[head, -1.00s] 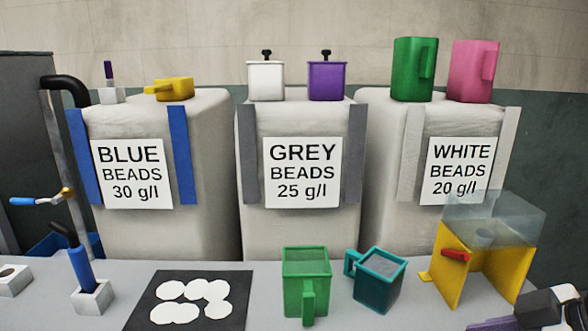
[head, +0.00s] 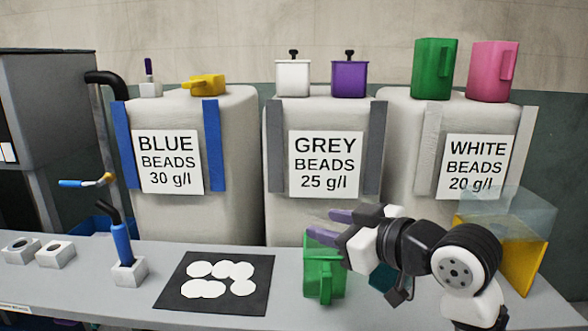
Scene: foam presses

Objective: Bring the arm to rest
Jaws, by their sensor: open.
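My gripper (head: 325,226) is in the head view, right of centre, with its fingers pointing left. It is open, and I see nothing between its fingers. It appears in front of the green jug (head: 322,278) on the bench and covers part of it. My wrist and forearm come in from the lower right. They hide most of the teal jug (head: 398,295) and part of the yellow stand (head: 526,260) with its clear hopper. I cannot tell how far above the bench the gripper is.
A black mat (head: 257,270) with several white discs lies left of the green jug. A blue-handled tool (head: 121,243) stands in a white block further left. Behind the bench (head: 90,272) are the blue, grey (head: 325,215) and white bead sacks, with jugs and tubs on top.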

